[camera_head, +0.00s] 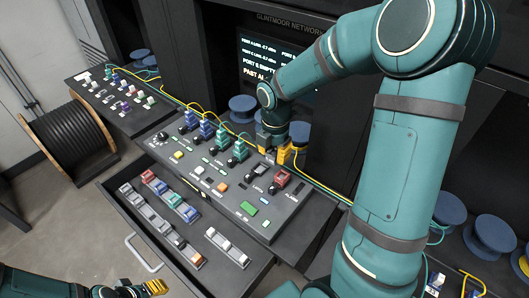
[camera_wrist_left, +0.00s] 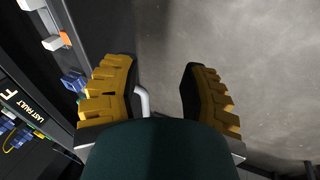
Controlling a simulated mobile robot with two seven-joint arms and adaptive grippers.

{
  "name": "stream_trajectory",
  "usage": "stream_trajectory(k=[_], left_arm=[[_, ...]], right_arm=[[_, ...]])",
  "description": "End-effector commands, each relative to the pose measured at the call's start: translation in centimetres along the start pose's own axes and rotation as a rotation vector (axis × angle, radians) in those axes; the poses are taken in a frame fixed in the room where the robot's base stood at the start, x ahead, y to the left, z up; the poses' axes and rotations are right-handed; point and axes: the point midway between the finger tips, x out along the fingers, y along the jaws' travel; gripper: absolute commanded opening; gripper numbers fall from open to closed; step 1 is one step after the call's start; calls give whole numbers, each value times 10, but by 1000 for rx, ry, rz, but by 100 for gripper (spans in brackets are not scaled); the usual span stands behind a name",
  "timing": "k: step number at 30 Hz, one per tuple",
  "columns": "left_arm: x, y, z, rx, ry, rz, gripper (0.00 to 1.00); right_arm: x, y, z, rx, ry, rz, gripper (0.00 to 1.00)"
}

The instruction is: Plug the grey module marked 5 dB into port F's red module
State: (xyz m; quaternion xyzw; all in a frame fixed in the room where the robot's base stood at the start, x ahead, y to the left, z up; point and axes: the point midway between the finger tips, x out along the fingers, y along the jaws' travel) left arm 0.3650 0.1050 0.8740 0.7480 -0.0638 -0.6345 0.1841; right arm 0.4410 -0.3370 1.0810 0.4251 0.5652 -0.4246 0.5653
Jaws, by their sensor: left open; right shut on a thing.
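My right gripper (camera_head: 275,148) reaches down over the back right of the sloped panel. It is shut on a small dark grey module (camera_head: 263,170), partly covered by the yellow fingers; its marking cannot be read. A red module (camera_head: 282,178) stands on the panel just right of and below the fingers. I cannot read its port letter. The grey module looks beside the red one; whether they touch is unclear. My left gripper (camera_head: 147,289) is low at the bottom left, outside the drawer. The left wrist view shows it open and empty (camera_wrist_left: 160,88).
An open drawer (camera_head: 262,262) in front of the panel holds rows of grey, red and teal modules (camera_head: 160,222). Blue and teal connectors (camera_head: 207,131) with yellow cables stand along the panel's back. A black cable reel (camera_head: 70,140) stands on the left. A screen (camera_head: 258,60) is behind.

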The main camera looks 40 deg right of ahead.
Motion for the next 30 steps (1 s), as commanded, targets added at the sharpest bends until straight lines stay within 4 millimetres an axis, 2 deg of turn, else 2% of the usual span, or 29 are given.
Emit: stream_trajectory(k=[9,21,30], left_arm=[[-1,0,0,0,0,0,43],[28,-10,4,-1,0,-5,43],[41,-14,5,0,0,-8,43]], right_arm=[[0,-21,21,3,0,0,7],[40,-19,19,-1,0,-1,7],[60,-19,19,-1,0,0,7]])
